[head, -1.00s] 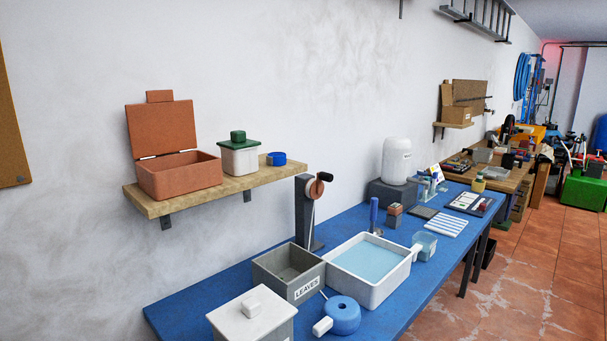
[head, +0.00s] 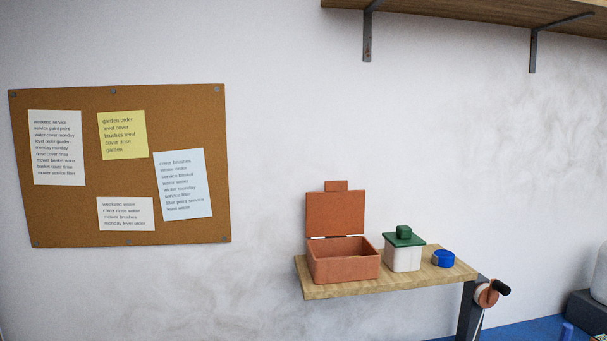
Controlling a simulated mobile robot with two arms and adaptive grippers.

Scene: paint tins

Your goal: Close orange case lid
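The orange case (head: 345,269) sits at the left end of a wooden wall shelf in the head view. Its lid (head: 335,214) stands upright at the back, wide open, with a small tab (head: 336,186) on its top edge. The front wall hides the floor of the case, and the part of the inside that shows looks empty. Neither of my grippers is in view.
The wooden shelf (head: 318,291) also holds a white box with a green lid (head: 404,240) and a blue round tin (head: 443,259), right of the case. A crank reel (head: 487,295) stands below right. A cork board (head: 80,218) hangs left. Another shelf (head: 450,12) is overhead.

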